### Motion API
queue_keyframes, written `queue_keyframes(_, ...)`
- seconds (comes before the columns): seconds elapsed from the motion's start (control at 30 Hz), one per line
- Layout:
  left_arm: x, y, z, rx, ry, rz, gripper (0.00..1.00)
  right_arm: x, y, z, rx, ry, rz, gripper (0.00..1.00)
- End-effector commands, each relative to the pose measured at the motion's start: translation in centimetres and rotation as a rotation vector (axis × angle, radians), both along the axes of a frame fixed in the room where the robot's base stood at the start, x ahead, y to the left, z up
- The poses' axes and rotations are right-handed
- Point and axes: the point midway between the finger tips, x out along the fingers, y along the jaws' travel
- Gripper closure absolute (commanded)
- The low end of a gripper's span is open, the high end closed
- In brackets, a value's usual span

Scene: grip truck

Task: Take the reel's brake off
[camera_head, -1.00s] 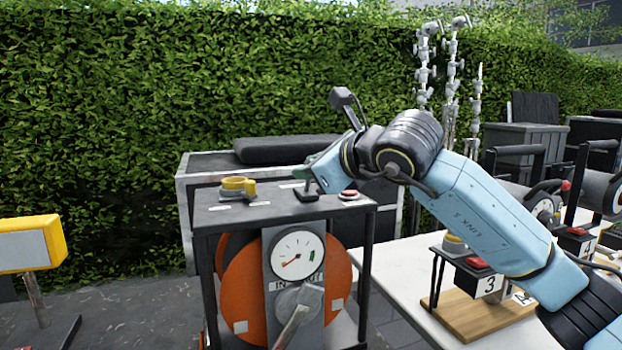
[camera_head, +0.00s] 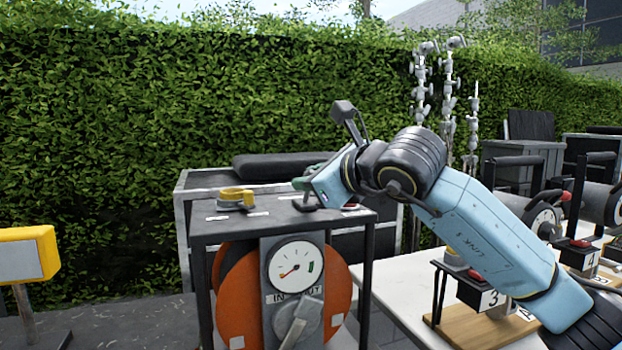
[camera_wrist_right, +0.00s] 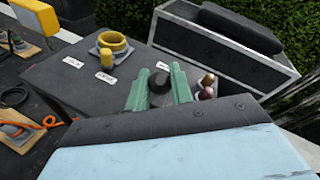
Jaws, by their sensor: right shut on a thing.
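The reel stand has a dark top (camera_head: 270,226), with an orange reel (camera_head: 237,308) beneath it. A round gauge (camera_head: 295,267) and a grey crank handle (camera_head: 298,318) are on its front. My right gripper (camera_head: 303,186) is at a small black lever (camera_head: 306,204) on the stand's top. In the right wrist view its green fingers (camera_wrist_right: 159,88) are closed on both sides of the lever's black knob (camera_wrist_right: 160,80). A yellow ring-shaped fitting (camera_head: 236,194) sits to the left. My left gripper is not in view.
A white table (camera_head: 395,277) at right holds numbered devices, including a box marked 3 (camera_head: 480,297) on a wooden board. A grey-framed case (camera_head: 200,180) stands behind the stand. A yellow box on a post (camera_head: 28,254) is at far left. A hedge closes the back.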

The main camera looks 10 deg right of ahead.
Motion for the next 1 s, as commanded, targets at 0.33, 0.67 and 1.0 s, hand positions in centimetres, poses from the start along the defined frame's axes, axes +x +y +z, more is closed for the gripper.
queue_keyframes(0.33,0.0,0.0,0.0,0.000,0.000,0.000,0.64,0.0,0.0,0.0,0.000,0.000,0.001,0.57)
queue_keyframes(0.67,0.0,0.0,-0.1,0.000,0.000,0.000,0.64,-1.4,-0.8,0.3,0.000,0.000,0.000,0.57)
queue_keyframes(1.0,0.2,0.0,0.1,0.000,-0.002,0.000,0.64,-7.8,-4.1,2.0,-0.001,-0.003,-0.001,0.57)
